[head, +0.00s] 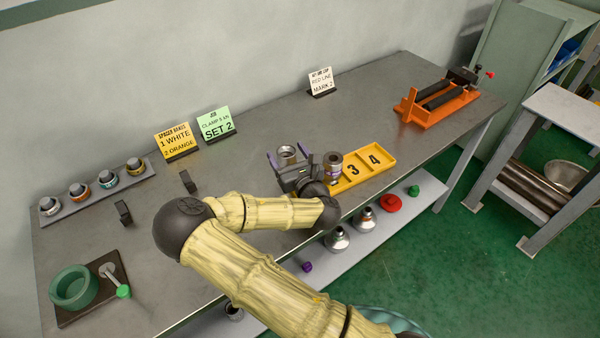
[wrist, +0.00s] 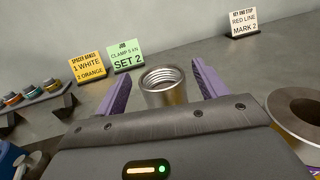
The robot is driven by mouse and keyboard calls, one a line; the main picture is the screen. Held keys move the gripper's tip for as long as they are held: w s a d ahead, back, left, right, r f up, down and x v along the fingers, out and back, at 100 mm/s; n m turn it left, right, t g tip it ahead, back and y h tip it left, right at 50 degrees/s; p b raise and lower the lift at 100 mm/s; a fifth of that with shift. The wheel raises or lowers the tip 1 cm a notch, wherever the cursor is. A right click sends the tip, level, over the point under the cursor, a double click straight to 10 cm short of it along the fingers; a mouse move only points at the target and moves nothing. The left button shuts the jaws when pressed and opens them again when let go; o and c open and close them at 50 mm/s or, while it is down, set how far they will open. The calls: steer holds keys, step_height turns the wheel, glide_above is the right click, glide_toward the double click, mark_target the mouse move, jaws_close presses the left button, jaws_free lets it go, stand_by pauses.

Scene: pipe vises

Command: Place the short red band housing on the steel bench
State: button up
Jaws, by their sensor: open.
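A short steel cylinder with a threaded open top (head: 287,154) stands upright on the steel bench (head: 240,100); it also shows in the wrist view (wrist: 164,88). No red band shows on it; its lower part is hidden by my gripper. My gripper (head: 288,157) is open, with one purple finger on each side of this cylinder. In the wrist view gaps show between it and both fingers. A second, thicker-walled steel cylinder (head: 333,164) stands just right of my gripper, at the yellow numbered tray (head: 377,153). It also shows at the right edge of the wrist view (wrist: 297,112).
Several banded rings sit on a grey rack (head: 98,190) at the left. Sign cards, such as the green one (head: 216,125), stand behind. An orange vise (head: 437,104) is at the far right. A lower shelf (head: 425,190) holds metal parts. Bench behind my gripper is clear.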

steer(key=v, duration=0.6)
steer(key=shift+s+d, duration=0.1)
steer(key=shift+s, duration=0.05)
steer(key=shift+s+r+p, duration=0.2)
steer(key=shift+r+p, duration=0.05)
steer(key=shift+p, duration=0.45)
steer(key=shift+p+v, duration=0.8)
steer(key=shift+p, duration=0.45)
steer(key=shift+s+d+f+p, duration=0.15)
steer(key=shift+s+f+p, duration=0.05)
steer(key=shift+s+p, duration=0.1)
steer(key=shift+f, duration=0.1)
